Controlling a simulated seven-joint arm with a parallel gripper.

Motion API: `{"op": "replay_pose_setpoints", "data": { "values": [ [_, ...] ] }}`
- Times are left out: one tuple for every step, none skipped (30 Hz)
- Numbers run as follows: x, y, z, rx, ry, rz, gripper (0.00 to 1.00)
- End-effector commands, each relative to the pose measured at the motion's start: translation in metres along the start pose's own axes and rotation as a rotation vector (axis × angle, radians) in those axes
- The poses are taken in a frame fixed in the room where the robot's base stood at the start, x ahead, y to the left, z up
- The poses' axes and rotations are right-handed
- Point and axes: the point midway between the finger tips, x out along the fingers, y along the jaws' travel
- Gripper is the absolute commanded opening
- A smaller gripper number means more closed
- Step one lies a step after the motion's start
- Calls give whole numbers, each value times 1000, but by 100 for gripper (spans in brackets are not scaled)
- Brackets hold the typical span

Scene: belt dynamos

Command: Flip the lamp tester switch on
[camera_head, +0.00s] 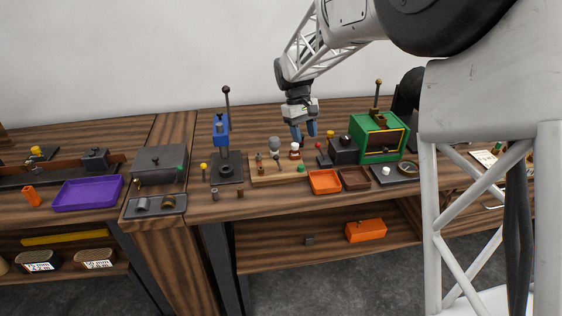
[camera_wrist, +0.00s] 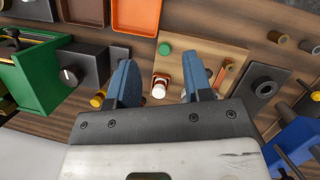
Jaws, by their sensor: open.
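A light wooden board (camera_head: 262,181), which looks like the lamp tester, lies on the bench below my gripper. It carries a green dome (camera_head: 301,168), a thin dark upright that may be the switch lever (camera_head: 278,161), and small brass parts at its left. The board (camera_wrist: 205,51) also shows in the wrist view, with the green dome (camera_wrist: 165,48). A red piece with a white top (camera_head: 295,150) stands by its back edge; in the wrist view it (camera_wrist: 159,88) sits between the fingers. My gripper (camera_head: 304,139) is open and empty above the board's back right. The switch's position is too small to tell.
An orange tray (camera_head: 325,182) and a brown tray (camera_head: 355,179) lie at the front right. A dark box with a dial (camera_head: 343,150) and a green machine (camera_head: 376,137) stand at the right. A tall-handled blue press (camera_head: 222,130) stands at the left.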

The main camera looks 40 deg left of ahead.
Motion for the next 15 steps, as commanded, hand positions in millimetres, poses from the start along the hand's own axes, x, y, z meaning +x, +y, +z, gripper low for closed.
{"op": "replay_pose_setpoints", "data": {
  "values": [
    [4,-11,-17,-23,-11,5,46],
    [6,-16,-25,-35,-18,8,46],
    [8,-24,-36,-51,-24,12,46],
    [10,-30,-44,-62,-29,15,46],
    [11,-34,-51,-73,-34,17,46],
    [13,-41,-60,-87,-41,21,46],
    [15,-46,-67,-96,-45,23,46],
    [16,-50,-72,-105,-49,25,46],
    [18,-55,-78,-114,-54,27,46],
    [19,-58,-82,-121,-57,28,46],
    [20,-62,-86,-126,-59,30,46],
    [20,-65,-90,-132,-61,32,46],
    [21,-67,-92,-136,-63,33,46],
    [22,-68,-94,-138,-64,33,46],
    [22,-69,-95,-141,-66,34,46]
  ]
}}
